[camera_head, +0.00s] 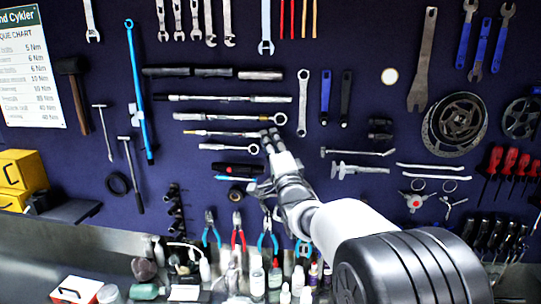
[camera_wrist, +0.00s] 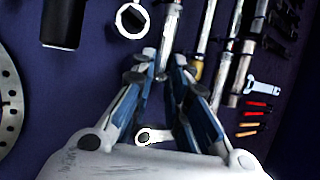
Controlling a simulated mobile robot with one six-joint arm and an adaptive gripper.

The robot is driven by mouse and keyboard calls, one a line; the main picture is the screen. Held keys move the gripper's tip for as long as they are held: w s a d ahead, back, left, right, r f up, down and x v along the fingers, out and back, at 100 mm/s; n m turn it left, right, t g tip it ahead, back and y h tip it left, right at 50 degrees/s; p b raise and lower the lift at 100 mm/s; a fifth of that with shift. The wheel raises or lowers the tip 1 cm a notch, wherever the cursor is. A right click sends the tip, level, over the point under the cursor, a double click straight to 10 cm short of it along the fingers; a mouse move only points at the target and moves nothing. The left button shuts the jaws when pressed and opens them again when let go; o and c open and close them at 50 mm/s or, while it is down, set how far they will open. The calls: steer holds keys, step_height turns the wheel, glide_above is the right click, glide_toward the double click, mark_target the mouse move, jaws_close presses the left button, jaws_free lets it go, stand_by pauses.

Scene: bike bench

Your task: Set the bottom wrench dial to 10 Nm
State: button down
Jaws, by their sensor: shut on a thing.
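Several torque wrenches hang level, one above another, on the dark blue board. The dial's scale is too small and too covered to read.
Just above hang another wrench (camera_head: 215,133) and a longer one (camera_head: 225,117), close to my fingers. A black tool with red (camera_head: 238,170) and pliers (camera_head: 238,232) are below. A torque chart (camera_head: 32,70) hangs at left.

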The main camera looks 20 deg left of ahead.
steer(key=n+y+b, duration=0.2)
steer(key=b, duration=0.1)
steer(key=n+y+b, duration=0.1)
steer(key=y+b, duration=0.1)
steer(key=b, duration=0.2)
steer(key=w+f+n+y+b, duration=0.1)
steer(key=n+y+b, duration=0.1)
steer(key=b, duration=0.2)
steer(key=shift+f+n+t+y, duration=0.1)
steer(key=shift+n+t+y, duration=0.2)
steer(key=shift+t+y, duration=0.1)
steer(key=shift+n+y, duration=0.4)
steer(key=c, duration=1.8)
jaws_free()
steer(key=shift+s+g, duration=0.1)
steer(key=shift+g, duration=0.2)
